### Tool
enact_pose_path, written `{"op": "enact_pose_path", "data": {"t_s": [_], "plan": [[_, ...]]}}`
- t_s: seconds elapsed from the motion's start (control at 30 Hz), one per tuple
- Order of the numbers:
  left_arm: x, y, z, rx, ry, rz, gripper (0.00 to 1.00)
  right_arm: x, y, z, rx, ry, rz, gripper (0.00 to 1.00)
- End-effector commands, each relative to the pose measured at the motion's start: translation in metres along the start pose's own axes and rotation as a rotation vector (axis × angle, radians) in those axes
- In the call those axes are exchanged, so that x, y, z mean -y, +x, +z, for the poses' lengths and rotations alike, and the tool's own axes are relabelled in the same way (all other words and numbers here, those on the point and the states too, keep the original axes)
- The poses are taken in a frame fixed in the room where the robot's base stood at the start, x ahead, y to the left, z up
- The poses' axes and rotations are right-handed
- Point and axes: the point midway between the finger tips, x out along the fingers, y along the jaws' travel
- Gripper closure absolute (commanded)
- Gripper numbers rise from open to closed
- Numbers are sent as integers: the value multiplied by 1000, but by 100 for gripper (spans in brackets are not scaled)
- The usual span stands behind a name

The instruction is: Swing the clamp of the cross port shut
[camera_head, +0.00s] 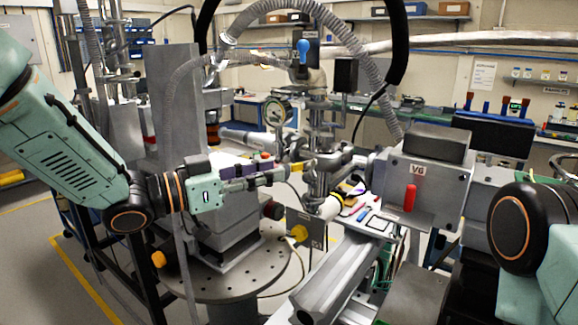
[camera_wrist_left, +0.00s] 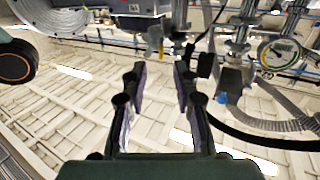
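The steel vacuum cross (camera_head: 318,150) stands on a vertical column in the middle of the head view, with flanges and short ports. A small yellow piece (camera_head: 308,166) sits at its left side; it also shows just beyond my fingertips in the left wrist view (camera_wrist_left: 155,38). I cannot tell for sure whether it is part of the clamp, or how far the clamp is swung. My left gripper (camera_head: 284,172) reaches in from the left, level with the cross. In the left wrist view its two fingers (camera_wrist_left: 160,70) are apart with nothing between them. My right gripper is out of frame.
A dial gauge (camera_head: 277,111) stands behind and left of the cross. A grey V6 box (camera_head: 425,185) with a red handle is to the right. A corrugated hose (camera_head: 345,45) arches overhead. A perforated round table (camera_head: 225,278) carries a grey block below my left arm.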

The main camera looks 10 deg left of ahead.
Motion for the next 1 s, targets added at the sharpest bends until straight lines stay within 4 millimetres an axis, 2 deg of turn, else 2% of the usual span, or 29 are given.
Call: {"op": "enact_pose_path", "data": {"t_s": [0.2, 0.4, 0.77, 1.0], "plan": [[-1, 29, 1, 4, 2, 2, 71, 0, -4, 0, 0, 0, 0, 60], [0, 47, 0, 2, 1, 0, 71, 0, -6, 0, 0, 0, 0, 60], [0, 52, 0, 0, -1, -2, 71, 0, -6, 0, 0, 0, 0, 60], [0, 52, 0, 0, 0, -2, 89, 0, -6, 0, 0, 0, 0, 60]]}}
